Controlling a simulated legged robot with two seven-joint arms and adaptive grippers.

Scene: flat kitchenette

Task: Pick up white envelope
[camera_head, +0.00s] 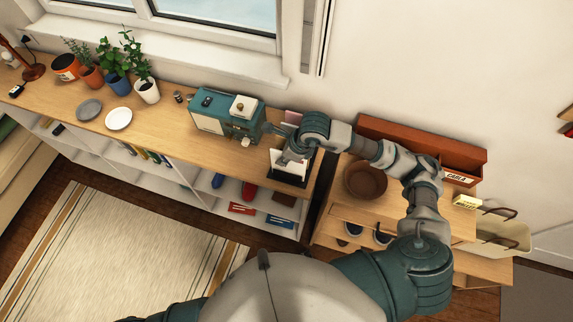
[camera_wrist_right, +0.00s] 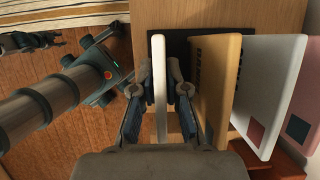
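A white envelope (camera_wrist_right: 159,90) stands upright, edge-on, in a dark holder. My right gripper (camera_wrist_right: 160,78) has one finger on each side of it, close against its faces, and looks shut on it. In the head view my right gripper (camera_head: 292,156) is over the holder (camera_head: 290,180) at the shelf's right end, partly hiding the envelope.
A teal machine (camera_head: 228,115) stands left of the holder on the wooden shelf top (camera_head: 170,130). A brown bowl (camera_head: 366,180) and an orange-brown box (camera_head: 400,136) are to the right. Plates (camera_head: 119,119) and potted plants (camera_head: 147,90) are farther left.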

